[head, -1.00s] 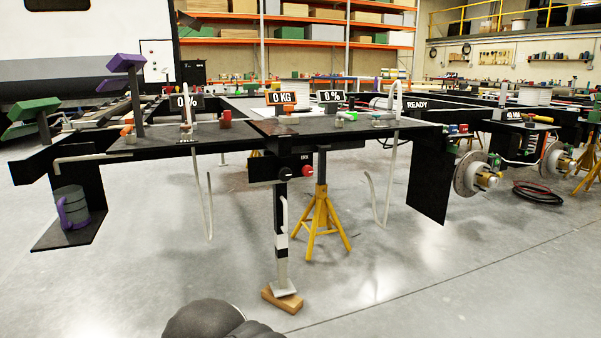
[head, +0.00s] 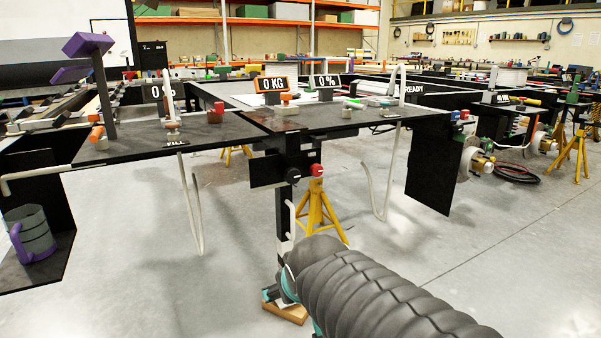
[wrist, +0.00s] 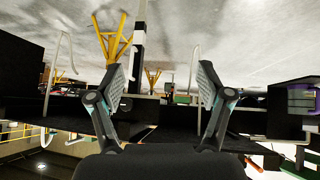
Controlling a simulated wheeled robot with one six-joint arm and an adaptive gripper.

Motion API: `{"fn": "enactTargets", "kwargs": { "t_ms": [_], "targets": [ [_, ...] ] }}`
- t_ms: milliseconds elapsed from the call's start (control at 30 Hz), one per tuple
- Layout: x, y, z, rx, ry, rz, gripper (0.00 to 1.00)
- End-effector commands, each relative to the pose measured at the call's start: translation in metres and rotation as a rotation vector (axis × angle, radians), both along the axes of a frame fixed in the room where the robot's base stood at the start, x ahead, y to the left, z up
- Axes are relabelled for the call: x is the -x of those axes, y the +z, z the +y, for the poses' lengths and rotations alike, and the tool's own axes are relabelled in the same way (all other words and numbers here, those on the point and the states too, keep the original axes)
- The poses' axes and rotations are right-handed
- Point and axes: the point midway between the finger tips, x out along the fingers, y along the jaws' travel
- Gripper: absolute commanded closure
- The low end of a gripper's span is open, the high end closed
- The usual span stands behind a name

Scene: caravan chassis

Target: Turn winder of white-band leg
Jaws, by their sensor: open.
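The black leg (head: 282,212) hangs below the front deck in the middle of the head view. In the head view my arm hides most of the gripper, low near the leg's foot.
A wooden block (head: 287,312) lies on the floor under the leg. A yellow stand (head: 318,215) is behind it. Pale bent rods (head: 192,215) (head: 378,200) hang on either side.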

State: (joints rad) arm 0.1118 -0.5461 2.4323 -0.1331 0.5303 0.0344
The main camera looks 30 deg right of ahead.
Motion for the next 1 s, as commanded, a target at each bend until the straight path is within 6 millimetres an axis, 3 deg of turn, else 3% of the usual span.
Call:
{"fn": "enactTargets", "kwargs": {
  "t_ms": [33, 200, 500, 700, 1000],
  "targets": [
    [-0.024, 0.01, -0.017, 0.025, -0.02, -0.042, 0.22],
    [-0.101, 0.034, -0.067, 0.11, -0.031, -0.225, 0.22],
    [-0.203, 0.051, -0.135, 0.183, 0.066, -0.525, 0.22],
    [-0.239, 0.046, -0.165, 0.163, 0.164, -0.697, 0.22],
    [-0.251, 0.038, -0.181, 0.117, 0.245, -0.828, 0.22]
  ]
}}
